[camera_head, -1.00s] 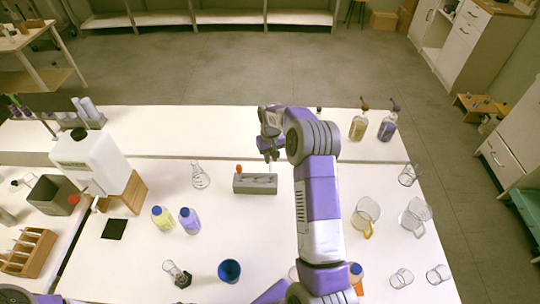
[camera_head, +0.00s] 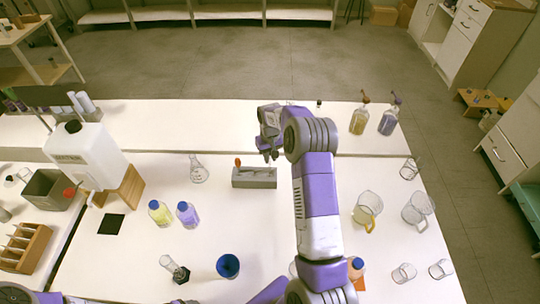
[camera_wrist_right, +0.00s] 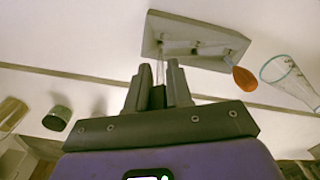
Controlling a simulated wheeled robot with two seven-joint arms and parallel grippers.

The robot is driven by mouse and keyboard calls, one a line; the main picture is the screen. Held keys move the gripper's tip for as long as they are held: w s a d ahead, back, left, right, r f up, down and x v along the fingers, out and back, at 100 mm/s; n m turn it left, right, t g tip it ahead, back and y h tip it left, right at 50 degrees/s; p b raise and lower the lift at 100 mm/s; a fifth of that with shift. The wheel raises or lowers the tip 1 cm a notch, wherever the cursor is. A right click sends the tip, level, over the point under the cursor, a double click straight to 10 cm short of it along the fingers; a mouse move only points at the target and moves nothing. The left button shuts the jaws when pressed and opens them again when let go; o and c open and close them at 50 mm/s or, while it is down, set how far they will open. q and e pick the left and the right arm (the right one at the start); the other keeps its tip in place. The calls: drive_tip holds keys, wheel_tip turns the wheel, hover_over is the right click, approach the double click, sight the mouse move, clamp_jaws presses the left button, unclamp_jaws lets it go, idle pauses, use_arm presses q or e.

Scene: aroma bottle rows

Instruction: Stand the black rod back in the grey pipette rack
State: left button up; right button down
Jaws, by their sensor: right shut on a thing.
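The grey pipette rack (camera_head: 262,184) stands on the white bench, left of and just nearer than my right gripper (camera_head: 270,157). It also shows at the top of the right wrist view (camera_wrist_right: 153,38). An orange-ended dropper (camera_head: 237,162) sits at the rack's left end. My right gripper, also in the wrist view (camera_wrist_right: 160,75), is shut on a thin piece with a dark part (camera_wrist_right: 158,97) between the fingers, which I take as the black rod. A thin pale length runs on toward the rack. Contact with the rack cannot be told. My left gripper is out of view.
A glass flask (camera_head: 199,170) stands left of the rack. Yellow (camera_head: 160,214) and purple (camera_head: 188,216) bottles and a blue cup (camera_head: 228,266) are nearer. Glass jugs (camera_head: 367,208) stand right of my arm. The bench just in front of the rack is clear.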

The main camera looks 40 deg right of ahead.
drive_tip(key=shift+f+b, duration=0.35)
drive_tip(key=shift+f, duration=0.2)
idle(0.8)
drive_tip(key=shift+f+b, duration=0.3)
drive_tip(key=shift+f, duration=0.2)
drive_tip(key=shift+s+a+f+b, duration=0.1)
drive_tip(key=shift+s+f+b, duration=0.05)
drive_tip(key=shift+f+b, duration=0.2)
drive_tip(key=shift+s+f+b, duration=0.2)
drive_tip(key=shift+f+b, duration=0.1)
drive_tip(key=shift+f, duration=0.1)
